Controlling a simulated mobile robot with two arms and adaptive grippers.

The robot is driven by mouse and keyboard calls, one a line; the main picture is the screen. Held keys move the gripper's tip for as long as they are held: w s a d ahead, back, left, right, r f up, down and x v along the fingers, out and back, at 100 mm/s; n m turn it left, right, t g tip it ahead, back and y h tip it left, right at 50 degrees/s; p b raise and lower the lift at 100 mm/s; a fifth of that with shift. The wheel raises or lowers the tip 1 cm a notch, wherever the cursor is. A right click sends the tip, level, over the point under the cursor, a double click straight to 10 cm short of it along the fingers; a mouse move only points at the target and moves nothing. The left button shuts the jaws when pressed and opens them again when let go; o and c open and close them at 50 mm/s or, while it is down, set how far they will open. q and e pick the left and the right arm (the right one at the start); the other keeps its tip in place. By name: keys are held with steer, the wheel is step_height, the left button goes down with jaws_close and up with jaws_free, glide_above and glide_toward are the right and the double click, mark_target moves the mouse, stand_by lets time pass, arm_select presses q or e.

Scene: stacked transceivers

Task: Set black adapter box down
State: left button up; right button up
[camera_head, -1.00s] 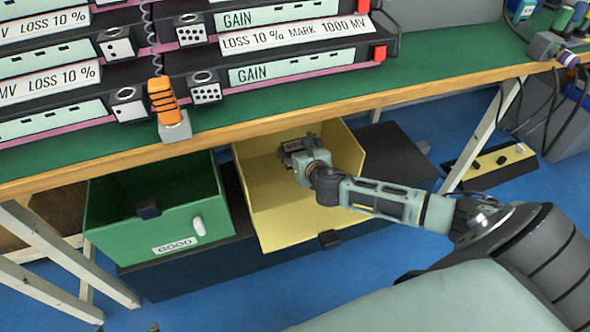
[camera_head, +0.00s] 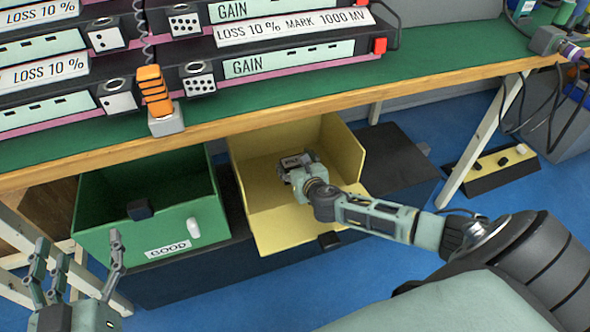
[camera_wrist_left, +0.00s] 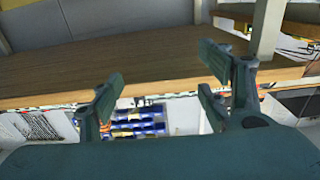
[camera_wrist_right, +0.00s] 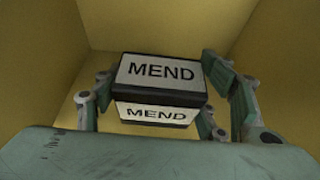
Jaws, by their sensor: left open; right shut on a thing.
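The black adapter box (camera_wrist_right: 162,92) has white MEND labels on its faces. It is between the fingers of my right gripper (camera_wrist_right: 158,82) in the right wrist view, with yellow walls around it. In the head view my right gripper (camera_head: 298,170) is inside the yellow bin (camera_head: 345,150), and the box is small and partly covered there. I cannot tell whether the box touches the bin floor. My left gripper (camera_head: 77,250) is open and empty at the lower left of the head view, apart from the bins.
A green bin (camera_head: 205,215) labelled GOOD stands left of the yellow bin, under the workbench edge (camera_head: 270,105). Stacked devices (camera_head: 265,65) and an orange-topped plug (camera_head: 153,92) are on the green bench top. Slanted white table legs stand at both sides.

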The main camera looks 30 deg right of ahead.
arm_select(q)
steer(key=shift+d+r+t+h, duration=0.2)
steer(key=shift+r+t+h, duration=0.2)
steer(key=shift+r+t, duration=0.75)
arm_select(e)
steer(key=shift+f, duration=0.45)
arm_select(q)
steer(key=shift+r+g, duration=0.25)
steer(key=shift+r, duration=0.3)
arm_select(e)
steer(key=shift+f, duration=0.15)
steer(key=shift+f+b, duration=0.45)
steer(key=o, duration=1.3)
arm_select(q)
steer(key=shift+s+d+r+t, duration=0.15)
steer(key=shift+r+t, duration=0.2)
steer(key=shift+r, duration=0.3)
steer(key=shift+s+r+t, duration=0.15)
steer(key=shift+r+t, duration=0.2)
steer(key=shift+r, duration=0.25)
